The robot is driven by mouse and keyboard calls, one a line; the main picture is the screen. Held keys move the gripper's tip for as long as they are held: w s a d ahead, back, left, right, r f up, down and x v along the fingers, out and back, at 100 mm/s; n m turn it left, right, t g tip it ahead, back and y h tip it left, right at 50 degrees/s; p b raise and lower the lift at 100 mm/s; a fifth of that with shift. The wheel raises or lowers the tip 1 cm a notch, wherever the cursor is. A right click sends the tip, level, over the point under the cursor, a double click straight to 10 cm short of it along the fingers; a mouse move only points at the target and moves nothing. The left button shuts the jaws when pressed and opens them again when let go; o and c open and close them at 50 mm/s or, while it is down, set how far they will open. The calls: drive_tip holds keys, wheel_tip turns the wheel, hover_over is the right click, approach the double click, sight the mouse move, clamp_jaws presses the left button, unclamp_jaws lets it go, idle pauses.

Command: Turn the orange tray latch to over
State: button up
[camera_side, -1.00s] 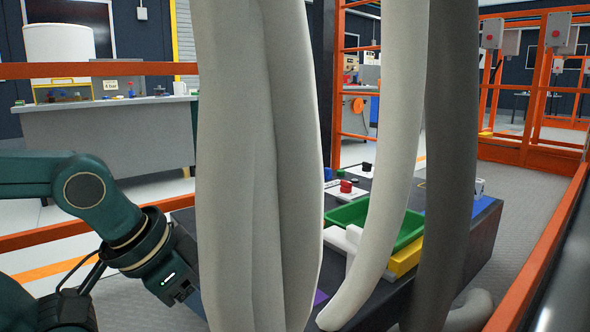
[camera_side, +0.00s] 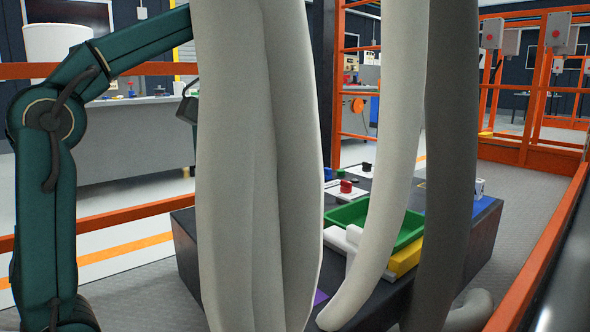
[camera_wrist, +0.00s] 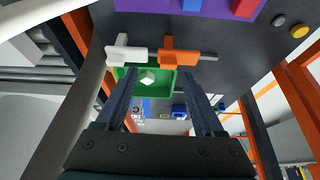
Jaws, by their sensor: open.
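The orange latch (camera_wrist: 180,56) shows in the wrist view at the edge of the green tray (camera_wrist: 173,76), its handle pointing to the right-hand side on a grey rod. In the side view the orange latch is hidden; the green tray (camera_side: 350,214) is partly covered by a pale column. A white latch (camera_wrist: 124,53) sits left of the orange one, and also shows in the side view (camera_side: 341,241). A small white cube (camera_wrist: 147,77) lies in the tray. My gripper (camera_wrist: 158,76) is open and empty, its two fingers apart with the tray between them in the picture, some distance away.
Thick pale and dark columns (camera_side: 260,160) block much of the side view. A purple mat (camera_wrist: 215,6) holds blue and red blocks. A red button (camera_side: 346,186) stands behind the tray. A yellow block (camera_side: 404,259) is by the tray's front. Orange rails (camera_side: 545,250) edge the cell.

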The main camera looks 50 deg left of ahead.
sight(309, 206)
drive_tip(key=shift+w+a+f, duration=0.25)
drive_tip(key=shift+w+f, duration=0.65)
drive_tip(key=shift+f, duration=0.2)
drive_tip(key=shift+w+a+f, duration=0.3)
drive_tip(key=shift+w+f, duration=0.55)
drive_tip(key=shift+f, duration=0.3)
drive_tip(key=shift+w+a+f, duration=0.25)
drive_tip(key=shift+w+f, duration=0.65)
drive_tip(key=shift+f, duration=0.2)
clamp_jaws()
